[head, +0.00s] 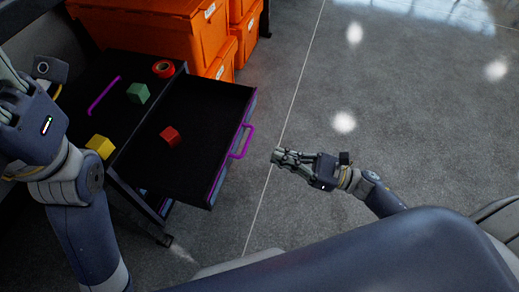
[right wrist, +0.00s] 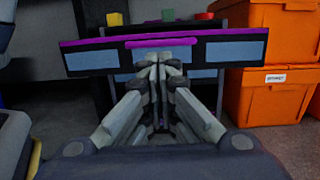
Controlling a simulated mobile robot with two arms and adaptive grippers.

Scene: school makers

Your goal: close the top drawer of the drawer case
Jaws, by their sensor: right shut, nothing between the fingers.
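The drawer case (head: 119,68) is dark and stands at the left in the head view. Its top drawer (head: 205,100) is pulled out to the right, and a red cube (head: 170,135) lies inside. The drawer's purple handle (head: 242,141) is on its front; in the right wrist view the handle (right wrist: 160,42) is just beyond the fingertips. My right gripper (head: 277,156) is shut and empty, in front of the drawer and apart from the handle in the head view. My left gripper (head: 10,78) is at the left edge, partly cut off, and its fingers do not show clearly.
The grey floor (head: 400,90) to the right is clear.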

